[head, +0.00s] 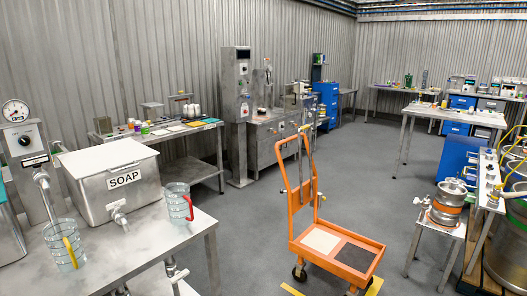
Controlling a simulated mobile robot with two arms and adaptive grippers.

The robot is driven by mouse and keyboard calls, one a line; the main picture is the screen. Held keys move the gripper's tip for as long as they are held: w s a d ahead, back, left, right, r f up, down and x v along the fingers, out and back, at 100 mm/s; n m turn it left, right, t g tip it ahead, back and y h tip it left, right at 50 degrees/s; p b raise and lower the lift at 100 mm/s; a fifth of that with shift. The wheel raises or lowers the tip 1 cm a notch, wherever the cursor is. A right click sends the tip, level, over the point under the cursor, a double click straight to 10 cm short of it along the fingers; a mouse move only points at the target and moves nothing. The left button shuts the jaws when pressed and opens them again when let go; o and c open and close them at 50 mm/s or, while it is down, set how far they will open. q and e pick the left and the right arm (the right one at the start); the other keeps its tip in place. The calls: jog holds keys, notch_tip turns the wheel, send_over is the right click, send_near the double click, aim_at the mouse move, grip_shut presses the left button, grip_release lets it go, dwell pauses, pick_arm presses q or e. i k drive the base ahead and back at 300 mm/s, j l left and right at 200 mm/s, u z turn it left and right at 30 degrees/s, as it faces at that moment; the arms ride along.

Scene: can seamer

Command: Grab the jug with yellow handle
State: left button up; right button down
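The jug with the yellow handle (62,247) is a clear jug standing upright on the near left metal table, below a pipe with a tap. Its yellow handle (70,252) faces toward the lower right of the picture. A similar clear jug with a red handle (176,203) stands on the same table, to the right of the soap container. Neither of my grippers shows in the head view.
A steel box labelled SOAP (112,180) with a front spout stands between the jugs on the metal table (150,243). An orange cart (335,250) stands on the floor to the right. A small keg (447,204) sits on a stand at far right. Grey floor is clear beyond the cart.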

aim_at(61, 237)
jog(key=u, duration=0.95)
